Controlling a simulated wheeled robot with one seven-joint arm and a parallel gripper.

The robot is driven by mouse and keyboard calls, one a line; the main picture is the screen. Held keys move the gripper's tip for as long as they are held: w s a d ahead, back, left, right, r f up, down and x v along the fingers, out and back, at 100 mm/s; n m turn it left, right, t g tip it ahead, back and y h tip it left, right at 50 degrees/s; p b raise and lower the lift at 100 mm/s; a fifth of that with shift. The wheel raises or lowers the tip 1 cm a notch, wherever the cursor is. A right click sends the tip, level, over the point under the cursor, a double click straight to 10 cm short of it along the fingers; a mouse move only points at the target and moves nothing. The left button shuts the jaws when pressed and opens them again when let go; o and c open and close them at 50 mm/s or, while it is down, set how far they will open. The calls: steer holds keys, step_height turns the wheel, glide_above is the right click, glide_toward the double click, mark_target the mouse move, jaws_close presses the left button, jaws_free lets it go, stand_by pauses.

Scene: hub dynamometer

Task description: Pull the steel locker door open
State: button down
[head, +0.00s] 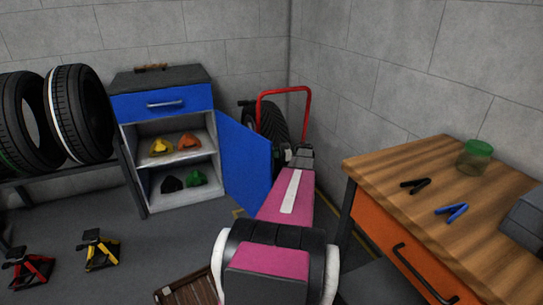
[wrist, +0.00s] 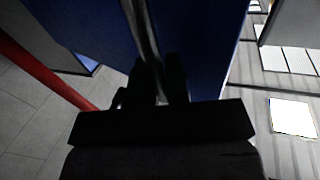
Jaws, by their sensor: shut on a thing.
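The steel locker (head: 168,135) stands against the back wall, with a blue drawer above two open shelves. Its blue door (head: 245,165) is swung out wide to the right, and the shelves are exposed. The pink arm is mine and reaches to the door's right side; the fingers are hidden in the head view. In the wrist view my gripper (wrist: 160,78) is shut on a grey upright bar, seemingly the door handle (wrist: 144,35), against the blue door (wrist: 200,45). Dark shadow blurs the exact contact.
Yellow and orange items (head: 175,145) sit on the upper shelf. A red-framed cart (head: 284,90) with a tyre stands behind the door. A wooden workbench (head: 440,185) is at right. Tyres (head: 78,112) and jack stands (head: 101,250) are at left. A wooden crate (head: 187,290) lies in front.

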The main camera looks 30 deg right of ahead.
steer(key=shift+s, duration=0.15)
steer(key=c, duration=1.1)
jaws_free()
steer(key=shift+c, duration=0.2)
steer(key=shift+d, duration=0.1)
steer(key=v, duration=1)
steer(key=shift+s+d, duration=0.15)
steer(key=shift+d, duration=0.15)
